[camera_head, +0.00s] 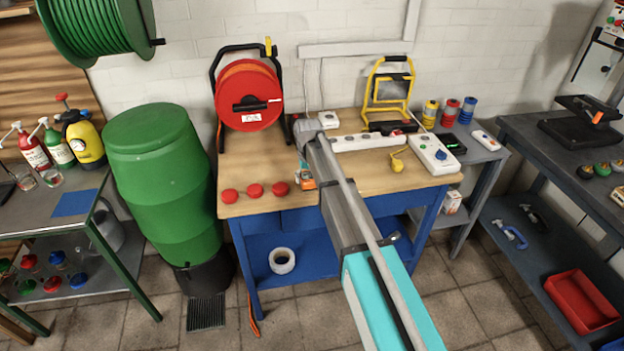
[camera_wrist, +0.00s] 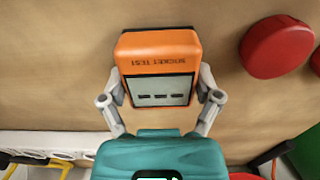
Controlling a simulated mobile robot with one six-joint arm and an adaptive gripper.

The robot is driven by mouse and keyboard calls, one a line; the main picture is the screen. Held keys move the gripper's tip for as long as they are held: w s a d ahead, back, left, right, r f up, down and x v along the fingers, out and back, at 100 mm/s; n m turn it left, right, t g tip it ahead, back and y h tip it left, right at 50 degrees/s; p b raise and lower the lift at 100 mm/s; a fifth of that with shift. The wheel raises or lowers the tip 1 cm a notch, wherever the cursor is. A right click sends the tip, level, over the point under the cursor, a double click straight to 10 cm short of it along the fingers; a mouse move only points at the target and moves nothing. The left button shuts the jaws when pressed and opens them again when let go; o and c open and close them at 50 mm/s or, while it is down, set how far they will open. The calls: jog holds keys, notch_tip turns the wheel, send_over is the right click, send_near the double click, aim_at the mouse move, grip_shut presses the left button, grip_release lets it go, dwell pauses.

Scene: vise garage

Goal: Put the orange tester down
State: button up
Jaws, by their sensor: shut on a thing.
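The orange tester (camera_wrist: 158,45) has a grey screen and the words "SOCKET TEST", upside down in the wrist view. My gripper (camera_wrist: 160,88) is shut on it, one finger on each side. In the head view the tester (camera_head: 305,182) shows as a small orange patch beside my arm, over the front part of the wooden bench top (camera_head: 330,198). My arm hides most of my gripper there. I cannot tell whether the tester touches the bench top or hangs just above it.
Three red round caps (camera_head: 255,190) lie left of the tester; one is near it in the wrist view (camera_wrist: 278,47). A red cable reel (camera_head: 248,100), white power strip (camera_head: 370,141), yellow work light (camera_head: 388,92) and white socket box (camera_head: 432,155) stand farther back or right.

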jog(key=shift+f, duration=0.15)
jog(key=o, duration=1.1)
notch_tip(320, 180, up, 12)
jog(key=p, duration=1.2)
jog(key=shift+r, duration=0.2)
